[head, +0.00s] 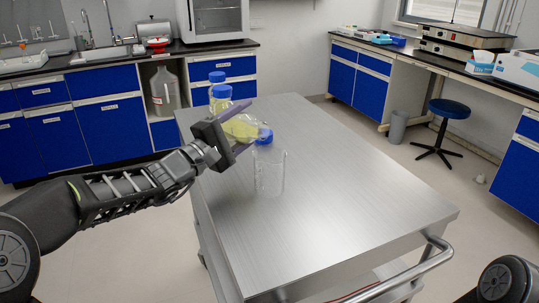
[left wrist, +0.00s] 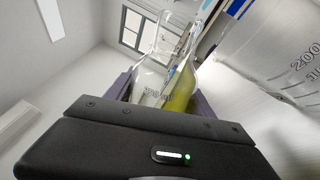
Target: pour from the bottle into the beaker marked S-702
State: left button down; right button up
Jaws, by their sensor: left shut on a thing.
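My left gripper (head: 229,127) is shut on a clear glass bottle (head: 243,129) with yellow liquid. The bottle is tilted, leaning right above the table. In the left wrist view the bottle (left wrist: 181,92) sits between the purple fingers, with volume marks on its glass. A clear beaker (head: 270,172) stands upright on the table just below and right of the bottle; it looks empty. A large marked glass wall, apparently the beaker (left wrist: 285,60), fills the right of the wrist view. No S-702 mark is readable. A blue cap shows near the bottle; I cannot tell whose it is.
The table is clear to the right and front of the beaker. Blue cabinets (head: 80,135) and a stool (head: 449,109) stand farther off.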

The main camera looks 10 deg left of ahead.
pick_arm(q)
jog(key=shift+s+d+r+m+b, duration=0.2)
jog(key=shift+r+m+b, duration=0.2)
jog(key=shift+b, duration=0.2)
jog(key=shift+d+r+m+b, duration=0.1)
jog(key=shift+r+m+b, duration=0.5)
jog(key=shift+m+b, duration=0.55)
dwell(0.8)
jog(key=shift+s+d+f+m+g+h+b, duration=0.15)
jog(key=shift+m+g+h+b, duration=0.3)
jog(key=shift+m+b, duration=0.9)
dwell(1.3)
jog(key=shift+d+r+b, duration=0.1)
jog(key=shift+r+b, duration=0.1)
jog(key=shift+b, duration=0.5)
jog(key=n+p, duration=0.1)
jog(key=p, duration=0.1)
jog(key=r+n+p, duration=0.1)
jog(key=p, duration=0.1)
jog(key=shift+w+a+t+y+p, duration=0.2)
jog(key=shift+t+y+p, duration=0.05)
jog(key=shift+p, duration=0.15)
jog(key=shift+a+f+n, duration=0.1)
jog(key=shift+f+n, duration=0.25)
jog(key=shift+n, duration=0.15)
jog(key=shift+s+f+b, duration=0.1)
jog(key=shift+f+b, duration=0.1)
jog(key=shift+b, duration=0.1)
jog(key=shift+f, duration=0.1)
